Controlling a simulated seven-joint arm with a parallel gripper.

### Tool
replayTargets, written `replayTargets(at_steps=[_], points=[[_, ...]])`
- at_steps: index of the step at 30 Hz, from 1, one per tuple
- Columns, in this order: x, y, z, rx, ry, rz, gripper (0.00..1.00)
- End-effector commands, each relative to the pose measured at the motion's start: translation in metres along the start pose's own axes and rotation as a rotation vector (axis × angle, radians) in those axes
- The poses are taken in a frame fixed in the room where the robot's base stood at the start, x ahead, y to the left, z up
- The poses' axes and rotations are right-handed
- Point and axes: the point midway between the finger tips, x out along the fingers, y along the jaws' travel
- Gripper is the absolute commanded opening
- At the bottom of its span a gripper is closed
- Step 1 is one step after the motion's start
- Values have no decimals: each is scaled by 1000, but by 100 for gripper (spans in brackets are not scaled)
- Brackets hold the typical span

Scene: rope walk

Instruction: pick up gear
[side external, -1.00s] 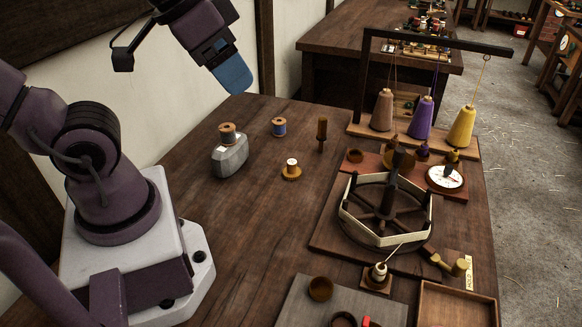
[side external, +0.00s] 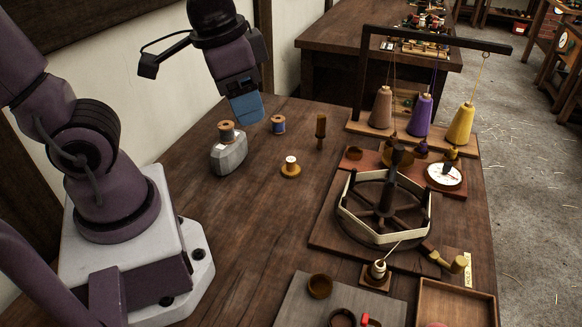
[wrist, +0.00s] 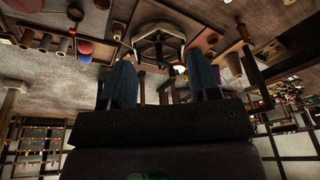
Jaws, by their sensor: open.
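I cannot make out a clear toothed gear in either view. A small tan disc (side external: 291,171) with a white spool (side external: 291,162) on it lies on the bench; I cannot tell whether its edge is toothed. My gripper (side external: 248,110) has blue fingers and hangs above the bench's back left part, near a wooden spool (side external: 227,128) on a grey block (side external: 229,157). In the wrist view its two fingers (wrist: 163,88) stand apart with nothing seen held between them.
A blue spool (side external: 278,125) and a wooden peg (side external: 321,128) stand nearby. A hexagonal reel (side external: 350,225) and a rack with hanging cones (side external: 421,117) fill the right side. A grey mat (side external: 300,305) and wooden tray (side external: 455,288) lie in front. The bench's left middle is clear.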

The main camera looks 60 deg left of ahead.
Motion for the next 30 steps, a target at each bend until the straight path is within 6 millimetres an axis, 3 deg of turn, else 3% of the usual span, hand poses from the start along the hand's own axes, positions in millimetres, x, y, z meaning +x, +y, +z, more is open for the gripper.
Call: replayTargets(at_steps=[1, 11, 18, 27, 30], points=[[17, 1, -1, 49, -85, -20, 56], [105, -17, 0, 463, -526, -238, 56], [172, -37, 0, 873, -808, -424, 56], [250, -57, -18, 1440, -1026, -661, 56], [261, -60, -36, 1561, -1023, -732, 56]])
